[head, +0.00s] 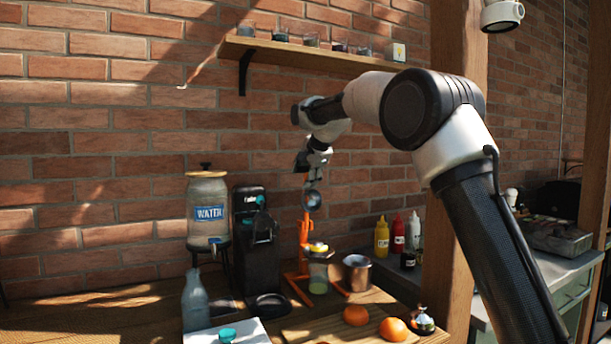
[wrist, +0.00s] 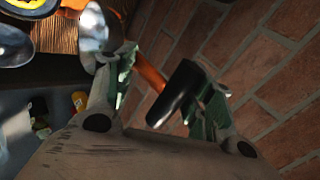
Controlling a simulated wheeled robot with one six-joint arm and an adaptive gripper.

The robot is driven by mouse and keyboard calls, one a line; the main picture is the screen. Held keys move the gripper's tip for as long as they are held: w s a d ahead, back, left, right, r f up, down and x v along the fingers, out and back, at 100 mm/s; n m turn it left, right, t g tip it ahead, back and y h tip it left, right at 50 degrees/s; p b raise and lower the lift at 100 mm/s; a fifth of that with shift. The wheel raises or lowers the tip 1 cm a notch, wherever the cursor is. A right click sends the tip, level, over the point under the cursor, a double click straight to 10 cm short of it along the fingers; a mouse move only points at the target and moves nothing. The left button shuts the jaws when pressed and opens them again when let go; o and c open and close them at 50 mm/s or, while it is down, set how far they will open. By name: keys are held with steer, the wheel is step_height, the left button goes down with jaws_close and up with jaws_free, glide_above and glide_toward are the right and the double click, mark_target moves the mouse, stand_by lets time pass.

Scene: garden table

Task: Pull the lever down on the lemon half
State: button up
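The orange press (head: 304,245) stands on the table near the wall, with its lever raised. A yellow lemon half (head: 318,247) lies cut part hidden on the top of the press, above a glass jar (head: 319,277). The press's metal dome (head: 312,200) hangs above the lemon half, apart from it; it also shows in the wrist view (wrist: 90,30). My gripper (head: 315,160) is beside the upper end of the lever. In the wrist view its fingers (wrist: 160,75) are spread, with the lever's black handle (wrist: 180,92) between them, closer to the right finger. Contact is unclear.
A water dispenser (head: 208,215) and a black machine (head: 252,245) stand left of the press. A metal cup (head: 357,272) is just right of it. Oranges (head: 393,329) lie in front. The brick wall (head: 130,150) is close behind, with a shelf (head: 300,52) above.

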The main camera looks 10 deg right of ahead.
steer(key=o, duration=0.7)
steer(key=shift+w+d+f, duration=0.25)
steer(key=shift+f, duration=0.1)
steer(key=shift+r, duration=0.1)
steer(key=v, duration=1.2)
steer(key=shift+s+a, duration=0.1)
steer(key=shift+a, duration=0.05)
steer(key=shift+c, duration=0.5)
